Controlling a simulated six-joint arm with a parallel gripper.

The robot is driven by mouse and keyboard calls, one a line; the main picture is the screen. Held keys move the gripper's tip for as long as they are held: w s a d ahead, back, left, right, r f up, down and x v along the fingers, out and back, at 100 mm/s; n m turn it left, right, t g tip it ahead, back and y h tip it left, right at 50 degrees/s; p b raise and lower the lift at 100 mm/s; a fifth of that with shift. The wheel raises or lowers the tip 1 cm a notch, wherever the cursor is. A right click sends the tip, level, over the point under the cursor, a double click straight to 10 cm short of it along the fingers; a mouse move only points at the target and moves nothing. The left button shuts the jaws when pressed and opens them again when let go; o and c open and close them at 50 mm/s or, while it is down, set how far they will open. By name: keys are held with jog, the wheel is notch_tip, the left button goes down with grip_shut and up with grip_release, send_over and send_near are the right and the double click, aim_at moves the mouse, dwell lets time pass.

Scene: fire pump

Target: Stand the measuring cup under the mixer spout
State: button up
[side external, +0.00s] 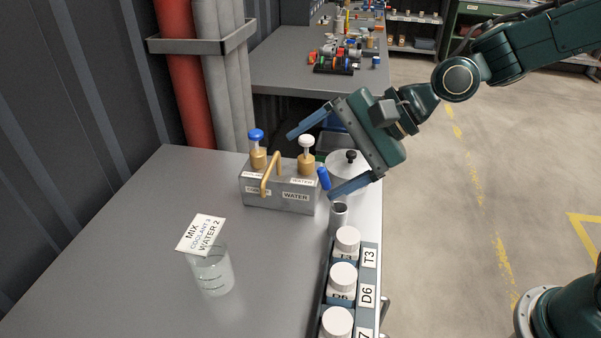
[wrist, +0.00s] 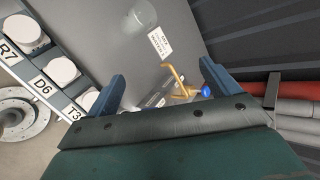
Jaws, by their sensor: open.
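The clear measuring cup (side external: 212,272) stands upright on the grey bench, apart from the mixer. A white card reading MIX COOLANT 3 WATER 2 (side external: 203,234) shows at its rim. The cup also shows at the top of the wrist view (wrist: 138,18). The mixer (side external: 295,197) is a grey box with a blue-topped pump, a white-topped pump and a bent brass spout (side external: 265,178). Nothing stands under the spout. My gripper (side external: 311,163) is open and empty, near the mixer, its fingers spread. In the wrist view the spout (wrist: 178,82) shows between the fingers.
A rack (side external: 368,296) of white-capped bottles labelled T3 and D6 runs along the bench's right edge. A small metal cylinder (side external: 339,217) and a larger lidded pot (side external: 347,163) stand near it. Red and grey pipes (side external: 180,80) rise behind. The bench around the cup is clear.

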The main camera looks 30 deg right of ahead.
jog(key=w+a+f+m+y, duration=0.2)
jog(key=a+f+m, duration=0.1)
jog(key=a+m, duration=0.2)
jog(key=w+a+f+m+y, duration=0.2)
jog(key=a+f+m, duration=0.1)
jog(key=a+m, duration=0.2)
jog(key=shift+a+f+m+g+y, duration=0.2)
jog(key=shift+a+m+g+y, duration=0.2)
jog(key=shift+a, duration=0.85)
send_near(190, 261)
jog(key=shift+a+f, duration=0.1)
jog(key=shift+f, duration=0.1)
jog(key=shift+w+a, duration=0.1)
jog(key=shift+a, duration=0.05)
jog(key=shift+x, duration=3)
jog(key=shift+f, duration=0.1)
